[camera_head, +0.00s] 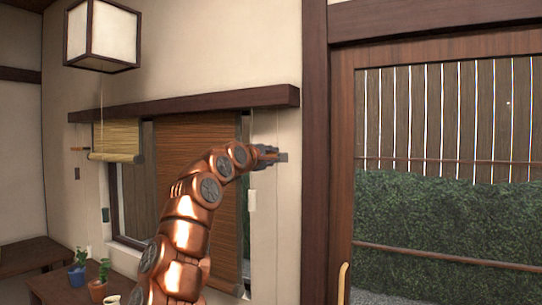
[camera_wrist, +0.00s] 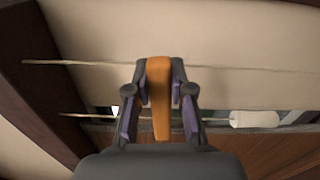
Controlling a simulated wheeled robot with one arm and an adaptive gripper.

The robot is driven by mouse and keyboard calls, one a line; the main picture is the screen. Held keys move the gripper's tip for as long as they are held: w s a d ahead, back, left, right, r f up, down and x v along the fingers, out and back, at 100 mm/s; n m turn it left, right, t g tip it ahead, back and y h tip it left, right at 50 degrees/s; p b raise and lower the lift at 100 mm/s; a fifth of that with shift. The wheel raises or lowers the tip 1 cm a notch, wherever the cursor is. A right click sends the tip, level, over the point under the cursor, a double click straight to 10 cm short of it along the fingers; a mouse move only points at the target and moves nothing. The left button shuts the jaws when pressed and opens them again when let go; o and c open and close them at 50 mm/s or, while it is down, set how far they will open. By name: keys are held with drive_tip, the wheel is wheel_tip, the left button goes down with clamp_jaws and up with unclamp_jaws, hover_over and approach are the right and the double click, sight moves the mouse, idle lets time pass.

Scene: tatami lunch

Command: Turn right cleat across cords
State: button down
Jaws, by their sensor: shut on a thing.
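My gripper (camera_head: 270,155) is at the wall strip right of the window, at the end of my copper arm. The wrist view shows its dark fingers (camera_wrist: 159,72) closed on both sides of an orange-brown bar, the right cleat (camera_wrist: 160,100). The cleat's long side lies crosswise to two thin cords, an upper cord (camera_wrist: 90,63) and a lower cord (camera_wrist: 90,118). Whether the cords touch the cleat is hidden. A white cord pull (camera_wrist: 254,119) is on the lower cord; in the head view it hangs below my gripper (camera_head: 252,200). The cleat is not clear in the head view.
A brown blind (camera_head: 185,135) covers the right window part behind my arm; a shorter yellowish blind (camera_head: 116,139) hangs left. A dark beam (camera_head: 185,104) runs above. A table with potted plants (camera_head: 97,290) stands low left. A wooden-framed glass door (camera_head: 342,180) is right.

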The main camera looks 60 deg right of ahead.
drive_tip(key=shift+f+m, duration=0.2)
drive_tip(key=shift+m, duration=0.4)
drive_tip(key=c, duration=1)
unclamp_jaws()
drive_tip(key=shift+a, duration=0.1)
drive_tip(key=a, duration=1.2)
drive_tip(key=shift+s, duration=0.3)
drive_tip(key=shift+w+d+r, duration=0.1)
